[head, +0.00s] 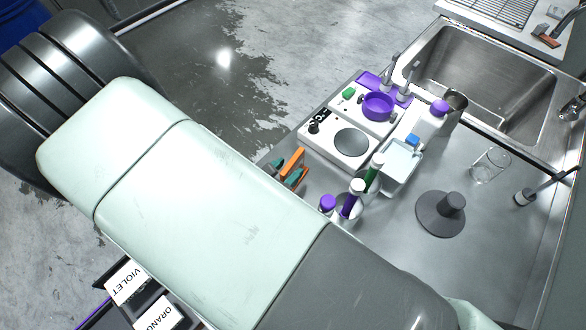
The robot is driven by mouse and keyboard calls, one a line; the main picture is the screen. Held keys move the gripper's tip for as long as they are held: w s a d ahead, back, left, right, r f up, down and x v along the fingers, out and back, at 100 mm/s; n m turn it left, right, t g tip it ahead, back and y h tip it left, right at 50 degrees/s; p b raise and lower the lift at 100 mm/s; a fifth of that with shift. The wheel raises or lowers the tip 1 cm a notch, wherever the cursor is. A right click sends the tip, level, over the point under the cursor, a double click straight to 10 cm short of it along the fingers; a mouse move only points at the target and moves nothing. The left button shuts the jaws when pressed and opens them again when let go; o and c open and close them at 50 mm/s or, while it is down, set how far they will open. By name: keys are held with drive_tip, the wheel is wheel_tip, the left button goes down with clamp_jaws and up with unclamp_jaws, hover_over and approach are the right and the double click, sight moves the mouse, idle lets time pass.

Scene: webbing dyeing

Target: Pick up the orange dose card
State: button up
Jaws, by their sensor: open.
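Two white cards with black lettering stand in a dark holder (150,298) at the lower left. The upper one reads VIOLET (128,284). The other, the orange dose card (157,314), reads "ORANG" with the rest of the word cut off, near the bottom edge of the head view. My large pale green arm crosses the picture just to the right of the cards and runs out of the bottom edge. My gripper is not in view, so its place relative to the card does not show.
A steel bench (400,270) carries a white scale (338,140), a purple dish (378,106), a white tray (402,160), purple-capped bottles, a glass beaker (490,165) and a grey knobbed disc (440,214). A sink (485,75) lies behind. My arm hides the near bench.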

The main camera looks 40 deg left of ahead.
sight(293, 165)
drive_tip(key=shift+x, duration=1.6)
clamp_jaws()
drive_tip(key=shift+r, duration=0.1)
